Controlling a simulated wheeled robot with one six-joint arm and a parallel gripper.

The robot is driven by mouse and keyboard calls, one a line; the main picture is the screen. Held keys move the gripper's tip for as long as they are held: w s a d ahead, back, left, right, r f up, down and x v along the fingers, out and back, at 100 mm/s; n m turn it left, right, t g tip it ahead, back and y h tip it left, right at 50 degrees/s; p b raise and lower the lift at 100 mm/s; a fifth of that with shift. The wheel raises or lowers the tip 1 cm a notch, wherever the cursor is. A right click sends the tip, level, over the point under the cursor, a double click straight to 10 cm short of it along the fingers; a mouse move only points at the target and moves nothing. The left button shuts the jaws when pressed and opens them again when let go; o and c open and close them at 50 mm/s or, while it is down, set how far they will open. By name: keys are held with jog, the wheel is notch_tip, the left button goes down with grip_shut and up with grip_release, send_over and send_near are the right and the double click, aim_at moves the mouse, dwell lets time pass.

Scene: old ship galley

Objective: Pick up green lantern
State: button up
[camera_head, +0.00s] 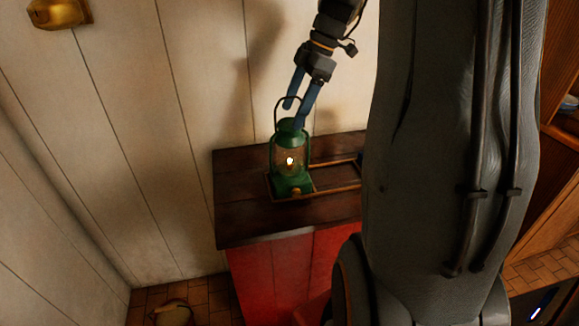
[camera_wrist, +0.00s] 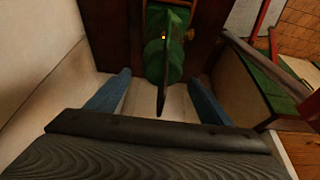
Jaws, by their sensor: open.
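The green lantern (camera_head: 291,158) stands upright on the dark wooden top of a red cabinet (camera_head: 240,225), with a small flame lit behind its glass. Its wire handle arches up from the top. My gripper (camera_head: 296,112) is open, with its two blue fingers pointing down at the lantern's top, close to the handle. In the wrist view, the lantern (camera_wrist: 160,65) lies ahead between the two spread fingers (camera_wrist: 158,88), and the dark handle reaches down into the gap. I cannot tell whether a finger touches the handle.
A plank wall (camera_head: 180,120) rises close behind the cabinet. A shallow framed tray (camera_head: 335,165) lies around the lantern's base and to its right. Wooden shelving (camera_head: 555,190) stands at the far right. A brass fitting (camera_head: 58,12) is on the wall at upper left.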

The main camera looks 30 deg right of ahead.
aim_at(290, 122)
jog(key=shift+s+p+x, duration=0.2)
jog(key=shift+p+x, duration=0.45)
jog(key=shift+x, duration=1.45)
jog(key=shift+c, duration=0.3)
grip_shut()
